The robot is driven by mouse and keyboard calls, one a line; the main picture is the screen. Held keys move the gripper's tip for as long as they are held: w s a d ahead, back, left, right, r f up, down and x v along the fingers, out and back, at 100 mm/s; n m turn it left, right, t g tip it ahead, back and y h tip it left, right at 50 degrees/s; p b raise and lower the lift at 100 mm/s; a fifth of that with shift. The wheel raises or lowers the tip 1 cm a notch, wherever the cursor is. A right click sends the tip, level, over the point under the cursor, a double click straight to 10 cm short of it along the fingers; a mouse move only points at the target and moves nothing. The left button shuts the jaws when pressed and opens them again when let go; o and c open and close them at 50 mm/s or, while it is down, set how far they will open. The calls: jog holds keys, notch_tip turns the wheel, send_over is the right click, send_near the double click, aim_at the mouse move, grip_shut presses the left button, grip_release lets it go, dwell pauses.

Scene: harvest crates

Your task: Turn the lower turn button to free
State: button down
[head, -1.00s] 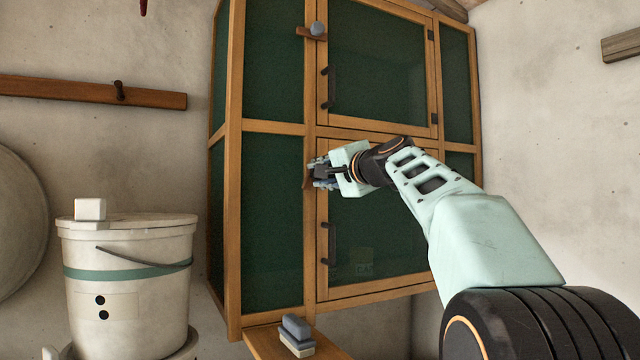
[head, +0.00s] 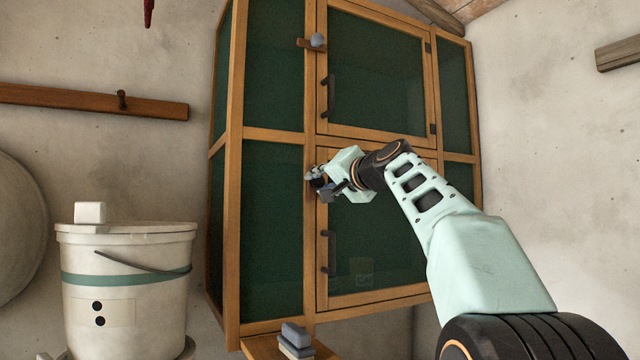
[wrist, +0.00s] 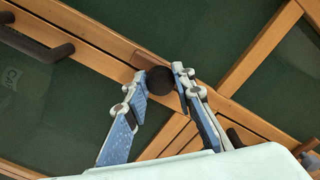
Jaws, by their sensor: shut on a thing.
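The lower turn button (wrist: 182,103) is a small wooden bar with a dark round knob (wrist: 160,80), on the cabinet's upright stile beside the lower door. In the wrist view the knob sits between the two blue fingertips of my gripper (wrist: 161,77), which is shut on it. The bar shows only in part behind knob and fingers and looks roughly along the stile, somewhat tilted; its exact angle is unclear. In the head view my gripper (head: 314,179) hides most of the button. The lower door (head: 375,240) is closed.
The upper turn button (head: 311,43), with a grey knob, lies across the upper door's (head: 378,75) edge. Dark handles (head: 328,252) are on the doors. A white bucket (head: 125,290) stands at left. Stacked blocks (head: 296,338) lie on a wooden shelf (head: 262,346) below the cabinet.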

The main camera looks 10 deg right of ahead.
jog(key=shift+f, duration=0.1)
jog(key=c, duration=1.6)
grip_release()
jog(key=shift+s, duration=0.15)
jog(key=v, duration=1.1)
jog(key=shift+s+d, duration=0.15)
jog(key=shift+s, duration=0.2)
